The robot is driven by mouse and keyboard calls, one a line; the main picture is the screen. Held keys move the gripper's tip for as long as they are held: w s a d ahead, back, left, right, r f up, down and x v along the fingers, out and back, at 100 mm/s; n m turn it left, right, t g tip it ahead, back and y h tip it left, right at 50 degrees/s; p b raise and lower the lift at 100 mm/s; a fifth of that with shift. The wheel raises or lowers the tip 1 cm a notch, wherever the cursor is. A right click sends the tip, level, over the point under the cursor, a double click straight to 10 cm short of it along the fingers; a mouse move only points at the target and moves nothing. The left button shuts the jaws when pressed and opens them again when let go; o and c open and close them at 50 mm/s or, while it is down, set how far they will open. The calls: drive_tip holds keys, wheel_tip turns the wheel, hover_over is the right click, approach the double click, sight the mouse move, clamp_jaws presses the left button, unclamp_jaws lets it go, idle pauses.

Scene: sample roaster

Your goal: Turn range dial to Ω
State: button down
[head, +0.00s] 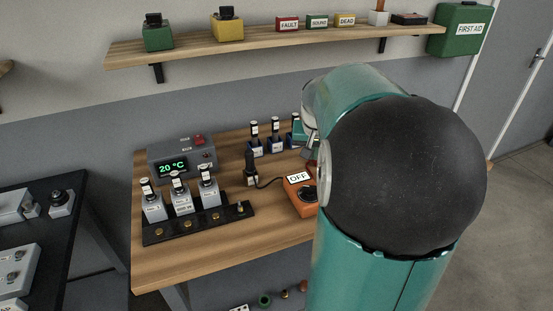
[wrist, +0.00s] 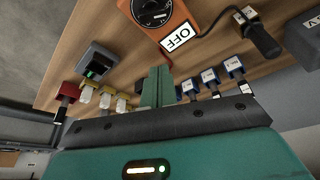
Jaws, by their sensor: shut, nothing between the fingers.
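The orange meter (head: 291,194) lies on the wooden bench, partly hidden by my arm in the head view. Its white label (head: 298,178) reads OFF. The meter (wrist: 183,14) also shows at the top of the wrist view, with its black round range dial (wrist: 152,12) cut by the frame edge. The OFF label (wrist: 177,38) shows there too. I cannot read the dial's scale marks or see an Ω mark. My gripper (wrist: 157,74) is shut and empty, with its teal fingers together. It is apart from the dial in the wrist view.
A black plug (head: 250,173) with a cable stands left of the meter. A grey box (head: 181,155) reading 20 °C and a black rack (head: 198,222) with several grey labelled blocks are further left. Blue-based holders (head: 255,148) stand behind.

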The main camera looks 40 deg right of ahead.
sight(310, 190)
drive_tip(key=x, duration=0.7)
drive_tip(key=d+x, duration=0.1)
drive_tip(key=x, duration=0.2)
drive_tip(key=shift+s+d+f, duration=0.1)
drive_tip(key=shift+s+f, duration=0.1)
drive_tip(key=shift+f, duration=0.15)
drive_tip(key=shift+s+a+r, duration=0.2)
drive_tip(key=shift+s+a, duration=0.65)
drive_tip(key=shift+a, duration=0.05)
drive_tip(key=shift+s+a, duration=0.5)
drive_tip(key=shift+a, duration=0.05)
drive_tip(key=shift+f, duration=0.1)
drive_tip(key=shift+s+m+g+h, duration=0.15)
drive_tip(key=shift+m+g+h, duration=0.2)
drive_tip(key=shift+m, duration=1.35)
drive_tip(key=shift+s+m+g, duration=0.2)
drive_tip(key=shift+m+g, duration=0.15)
drive_tip(key=shift+m, duration=0.45)
